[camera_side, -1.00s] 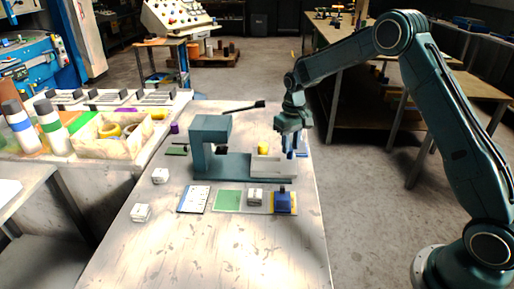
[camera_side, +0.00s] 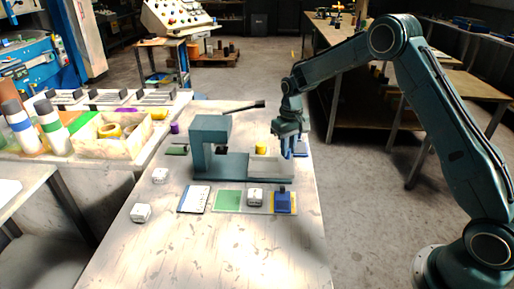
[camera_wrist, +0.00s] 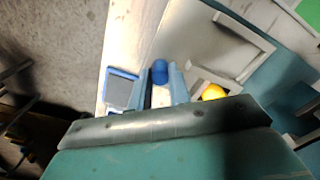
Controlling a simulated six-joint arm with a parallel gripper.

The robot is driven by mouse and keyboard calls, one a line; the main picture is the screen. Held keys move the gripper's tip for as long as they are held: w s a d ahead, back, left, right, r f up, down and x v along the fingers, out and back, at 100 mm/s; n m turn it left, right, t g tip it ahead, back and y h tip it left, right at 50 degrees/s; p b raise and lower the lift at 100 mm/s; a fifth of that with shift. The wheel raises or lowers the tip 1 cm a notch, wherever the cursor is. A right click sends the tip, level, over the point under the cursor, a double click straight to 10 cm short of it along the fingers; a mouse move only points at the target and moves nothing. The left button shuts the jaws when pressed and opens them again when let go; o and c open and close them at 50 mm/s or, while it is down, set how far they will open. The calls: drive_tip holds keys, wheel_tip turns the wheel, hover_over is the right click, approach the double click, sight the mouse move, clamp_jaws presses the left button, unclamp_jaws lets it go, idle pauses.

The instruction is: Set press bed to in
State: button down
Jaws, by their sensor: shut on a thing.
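The press (camera_side: 208,135) is a teal C-shaped frame on a long teal base. Its pale grey press bed (camera_side: 268,170) lies on the base, right of the press head; its pale rim also shows in the wrist view (camera_wrist: 222,55). My gripper (camera_side: 288,153) is at the right end of the bed, fingers pointing down. In the wrist view my gripper (camera_wrist: 159,88) is shut on a blue round knob (camera_wrist: 160,70) between its fingertips. How the knob joins the bed is hidden. A dark lever (camera_side: 245,107) sticks out right from the press top.
A blue-framed pad (camera_wrist: 119,89) is beside my fingers.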

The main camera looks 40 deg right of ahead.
sight(264, 145)
drive_tip(key=w+a, duration=0.5)
drive_tip(key=shift+w+a, duration=0.15)
drive_tip(key=shift+w, duration=0.1)
drive_tip(key=c, duration=1.6)
unclamp_jaws()
drive_tip(key=shift+r, duration=0.2)
wheel_tip(264, 145, up, 14)
drive_tip(key=shift+f, duration=0.25)
